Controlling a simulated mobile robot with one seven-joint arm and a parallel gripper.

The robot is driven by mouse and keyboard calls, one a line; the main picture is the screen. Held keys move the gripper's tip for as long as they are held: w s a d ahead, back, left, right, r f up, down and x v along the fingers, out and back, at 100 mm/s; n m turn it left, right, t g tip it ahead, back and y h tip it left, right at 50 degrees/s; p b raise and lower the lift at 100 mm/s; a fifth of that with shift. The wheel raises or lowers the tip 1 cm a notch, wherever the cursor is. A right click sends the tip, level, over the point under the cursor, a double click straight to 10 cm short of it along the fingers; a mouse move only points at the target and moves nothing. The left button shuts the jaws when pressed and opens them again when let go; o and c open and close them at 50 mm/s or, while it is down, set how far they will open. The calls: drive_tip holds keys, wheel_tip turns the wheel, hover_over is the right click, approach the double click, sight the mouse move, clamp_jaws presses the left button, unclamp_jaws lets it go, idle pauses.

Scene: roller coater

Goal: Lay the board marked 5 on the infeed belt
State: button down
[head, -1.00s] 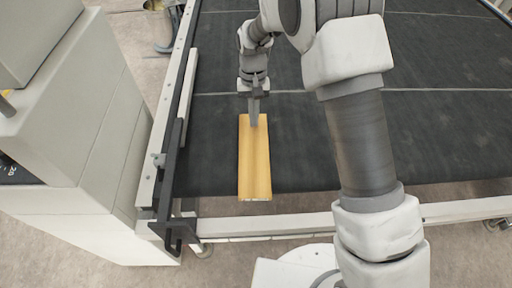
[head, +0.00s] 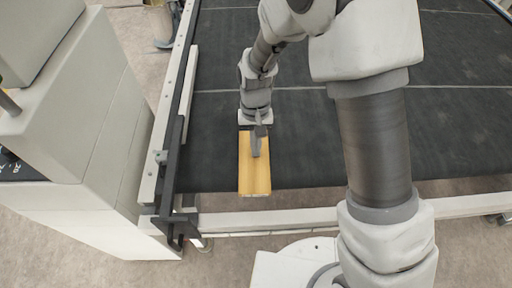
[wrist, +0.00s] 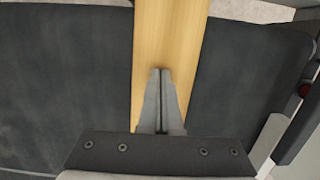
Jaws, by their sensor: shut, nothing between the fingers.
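A yellow wooden board (head: 255,180) lies on the black infeed belt (head: 310,140), its near end at the belt's front edge. No number can be read on it. Whether the fingertips touch the board I cannot tell. My gripper hides part of the board's far half.
A black guide rail (head: 173,170) runs along the belt's left edge, apart from the board. A large pale machine cabinet (head: 90,140) stands left of it. A white frame bar (head: 270,219) crosses in front of the belt. The belt to the right is clear.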

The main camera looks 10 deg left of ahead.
drive_tip(key=shift+s+d+f, duration=0.1)
drive_tip(key=shift+s+f, duration=0.05)
drive_tip(key=shift+f, duration=0.2)
drive_tip(key=w+a, duration=0.1)
drive_tip(key=w, duration=0.6)
drive_tip(key=w+a, duration=0.2)
drive_tip(key=w, duration=0.6)
drive_tip(key=w+a, duration=0.2)
drive_tip(key=w, duration=0.6)
drive_tip(key=shift+a+b, duration=0.25)
drive_tip(key=shift+b, duration=0.1)
drive_tip(key=shift+s, duration=0.1)
